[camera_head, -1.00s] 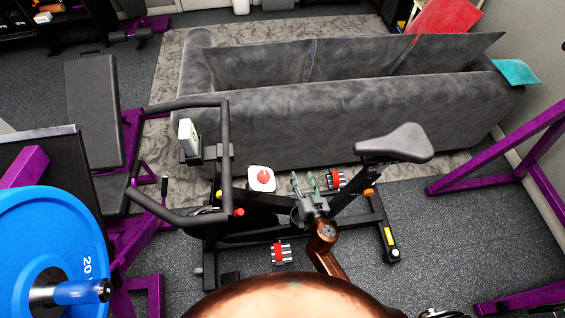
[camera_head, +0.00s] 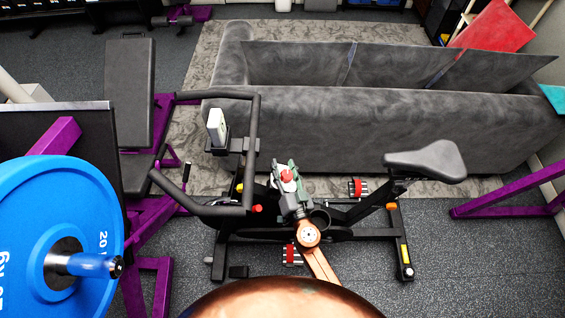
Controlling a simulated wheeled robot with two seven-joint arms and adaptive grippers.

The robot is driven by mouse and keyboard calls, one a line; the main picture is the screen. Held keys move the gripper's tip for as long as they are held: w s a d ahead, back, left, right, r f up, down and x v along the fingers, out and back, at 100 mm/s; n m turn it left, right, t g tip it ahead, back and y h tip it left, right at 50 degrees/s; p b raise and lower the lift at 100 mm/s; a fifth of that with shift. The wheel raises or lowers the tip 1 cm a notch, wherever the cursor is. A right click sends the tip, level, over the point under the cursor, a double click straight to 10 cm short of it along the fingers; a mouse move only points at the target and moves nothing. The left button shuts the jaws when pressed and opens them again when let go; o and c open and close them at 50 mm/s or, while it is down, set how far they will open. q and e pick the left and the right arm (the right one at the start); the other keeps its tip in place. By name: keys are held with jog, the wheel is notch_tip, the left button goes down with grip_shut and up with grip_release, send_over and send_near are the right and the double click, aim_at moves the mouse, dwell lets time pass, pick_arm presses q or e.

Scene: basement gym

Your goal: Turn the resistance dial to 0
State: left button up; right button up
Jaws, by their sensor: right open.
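The exercise bike (camera_head: 250,140) stands in the middle, with its handlebars at left and saddle at right. A red dial knob (camera_head: 287,176) shows on the bike's frame between handlebars and saddle. The white plate seen around it earlier is now mostly hidden by my right gripper (camera_head: 286,168). That gripper reaches in from below, open, with its grey-green fingers on either side of the red knob. I cannot tell whether they touch it, nor read the dial's setting. A smaller red knob (camera_head: 257,209) sits lower on the bike, left of my gripper. My left gripper is not in view.
A grey sofa (camera_head: 400,125) stands close behind the bike. A blue weight plate (camera_head: 60,235) on a rack and a black bench (camera_head: 130,90) are at left. Purple rack bars (camera_head: 510,190) are at right. Dark floor (camera_head: 460,260) is free at lower right.

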jog(key=shift+x, duration=0.95)
jog(key=shift+c, duration=0.3)
jog(key=shift+f, duration=0.15)
grip_shut()
